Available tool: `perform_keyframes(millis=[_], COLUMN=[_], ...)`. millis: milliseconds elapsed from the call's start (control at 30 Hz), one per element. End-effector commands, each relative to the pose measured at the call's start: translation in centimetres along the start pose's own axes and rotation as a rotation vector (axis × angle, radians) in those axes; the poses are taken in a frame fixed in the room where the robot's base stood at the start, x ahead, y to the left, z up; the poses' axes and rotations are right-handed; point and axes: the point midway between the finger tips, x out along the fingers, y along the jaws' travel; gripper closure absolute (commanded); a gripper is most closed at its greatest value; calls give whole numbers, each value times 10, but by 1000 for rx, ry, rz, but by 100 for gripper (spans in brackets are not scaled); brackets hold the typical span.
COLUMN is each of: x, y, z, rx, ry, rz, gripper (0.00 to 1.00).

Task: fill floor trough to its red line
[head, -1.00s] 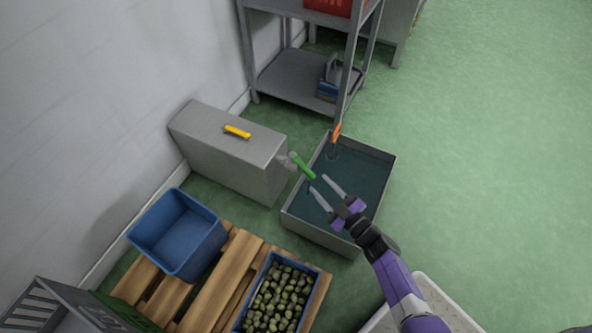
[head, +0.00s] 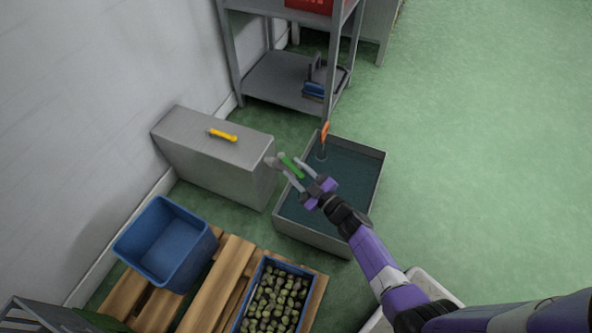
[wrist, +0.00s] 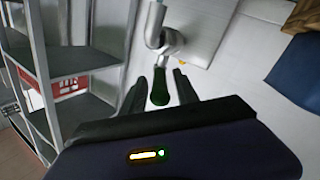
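The floor trough (head: 308,234) is a grey rectangular basin with dark water (head: 352,190) in it. No red line can be made out on its walls. A grey tap (head: 271,161) with a green lever handle (head: 292,167) sticks out from the grey box beside the trough. The tap and the green handle (wrist: 160,88) also show in the wrist view. My gripper (head: 288,170) is open, with its fingers (wrist: 160,82) on either side of the green handle. Gaps show between handle and fingers. Whether water runs from the tap is hidden.
An orange-topped rod (head: 324,134) stands at the trough's back corner. A yellow-handled tool (head: 222,135) lies on the grey box (head: 200,155). A blue crate (head: 160,238) and an olive crate (head: 258,269) sit on a pallet. A metal shelf (head: 283,81) stands behind. Floor is clear right.

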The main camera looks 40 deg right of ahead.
Motion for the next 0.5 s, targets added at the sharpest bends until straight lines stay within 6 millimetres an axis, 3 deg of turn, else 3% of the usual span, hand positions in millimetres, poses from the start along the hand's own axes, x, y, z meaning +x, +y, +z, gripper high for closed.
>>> perform_keyframes(millis=[33, 167, 500], x=[0, 0, 0], y=[0, 0, 0], z=[0, 0, 0], rx=[0, 0, 0], ry=[0, 0, 0], rz=[0, 0, 0], gripper=[75, 100, 100])
